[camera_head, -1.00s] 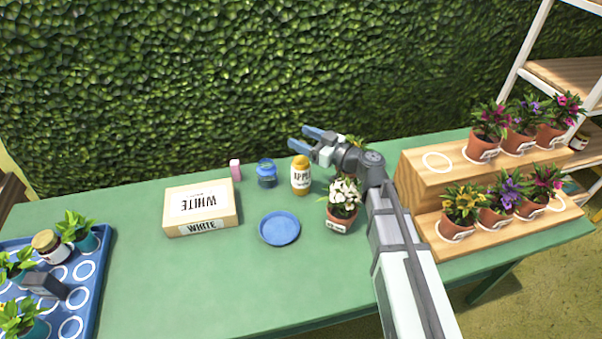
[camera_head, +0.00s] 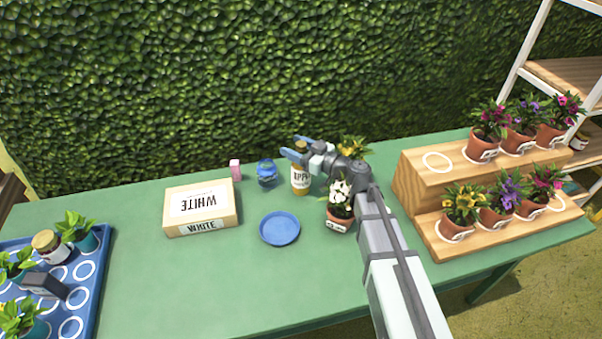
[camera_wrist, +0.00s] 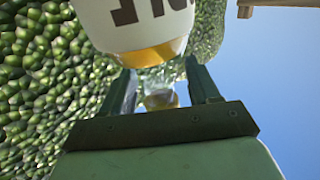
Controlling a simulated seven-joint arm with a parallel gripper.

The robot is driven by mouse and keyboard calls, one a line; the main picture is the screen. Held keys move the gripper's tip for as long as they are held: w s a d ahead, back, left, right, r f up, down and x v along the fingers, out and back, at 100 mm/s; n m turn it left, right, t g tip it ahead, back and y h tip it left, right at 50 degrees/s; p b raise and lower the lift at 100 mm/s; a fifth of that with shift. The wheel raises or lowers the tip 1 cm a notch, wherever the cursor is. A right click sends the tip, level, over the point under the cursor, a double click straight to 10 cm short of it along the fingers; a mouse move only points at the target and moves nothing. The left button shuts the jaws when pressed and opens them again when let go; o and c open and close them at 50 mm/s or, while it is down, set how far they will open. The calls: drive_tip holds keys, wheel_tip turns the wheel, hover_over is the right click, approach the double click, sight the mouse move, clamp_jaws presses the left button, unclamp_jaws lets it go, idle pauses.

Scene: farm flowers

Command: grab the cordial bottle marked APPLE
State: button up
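The APPLE bottle (camera_head: 300,181), with a white label and amber contents, stands upright on the green table. My gripper (camera_head: 293,148) is at the height of its cap and neck, and the upper part of the bottle is between or just beside the fingers. In the wrist view the bottle (camera_wrist: 140,25) appears upside down at the top, with its clear neck and amber cap between my two fingers (camera_wrist: 160,88). The fingers are spread, with a gap visible around the neck. I cannot tell whether either finger touches it.
A white-flowered pot (camera_head: 340,212) stands close by, below my arm. A blue dish (camera_head: 280,229), a WHITE box (camera_head: 201,208) and a wooden plant stand (camera_head: 420,205) are also on the table (camera_head: 190,280).

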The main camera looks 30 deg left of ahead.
clamp_jaws()
idle(0.3)
idle(0.9)
